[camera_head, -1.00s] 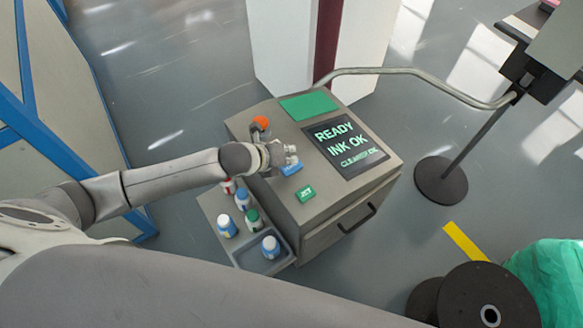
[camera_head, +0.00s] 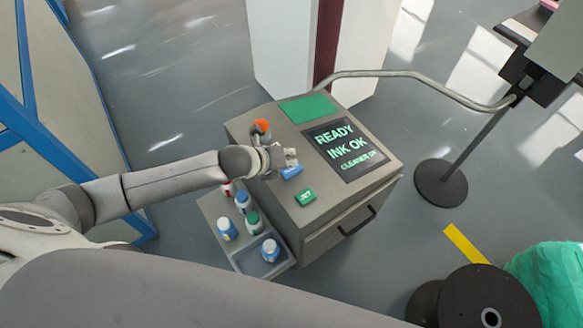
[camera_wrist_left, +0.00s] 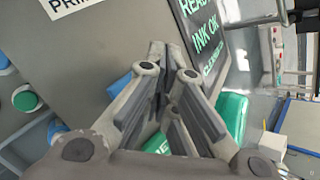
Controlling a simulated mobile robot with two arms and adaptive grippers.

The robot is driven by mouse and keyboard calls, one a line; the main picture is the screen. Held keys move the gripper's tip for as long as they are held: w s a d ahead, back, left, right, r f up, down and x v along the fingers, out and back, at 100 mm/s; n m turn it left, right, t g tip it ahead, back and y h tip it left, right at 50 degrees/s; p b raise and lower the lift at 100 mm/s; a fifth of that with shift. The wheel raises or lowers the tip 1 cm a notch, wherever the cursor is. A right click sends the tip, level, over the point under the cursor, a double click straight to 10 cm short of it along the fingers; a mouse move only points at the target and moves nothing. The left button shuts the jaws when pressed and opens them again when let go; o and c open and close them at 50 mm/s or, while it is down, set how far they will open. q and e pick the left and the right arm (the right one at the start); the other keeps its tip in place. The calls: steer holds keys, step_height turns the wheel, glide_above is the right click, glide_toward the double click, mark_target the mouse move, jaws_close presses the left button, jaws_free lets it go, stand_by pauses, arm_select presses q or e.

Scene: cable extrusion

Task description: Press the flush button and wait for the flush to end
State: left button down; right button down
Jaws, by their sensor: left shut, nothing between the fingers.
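The grey printer cabinet (camera_head: 262,128) stands in the middle of the head view. A blue button (camera_head: 291,173) on its top is partly hidden by my left gripper; its label cannot be read. A green button marked JET (camera_head: 305,197) lies nearer the front edge. The screen (camera_head: 345,150) reads READY, INK OK and a smaller cleaner line. My left gripper (camera_head: 289,157) is shut and empty, right at the blue button; I cannot tell whether it touches. In the left wrist view the shut fingers (camera_wrist_left: 170,75) cover part of the blue button (camera_wrist_left: 118,86). My right gripper is out of view.
A side tray (camera_head: 243,262) holds several small bottles. An orange-topped part (camera_head: 261,126) stands close behind my wrist. A bent metal rail (camera_head: 420,72) runs from the cabinet's back to a stand (camera_head: 441,183). A black spool (camera_head: 475,300) is at lower right.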

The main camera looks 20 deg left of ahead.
arm_select(q)
steer(key=shift+f, duration=0.15)
steer(key=shift+f, duration=0.3)
stand_by(0.5)
steer(key=shift+f, duration=0.45)
stand_by(0.4)
steer(key=shift+r+p, duration=0.9)
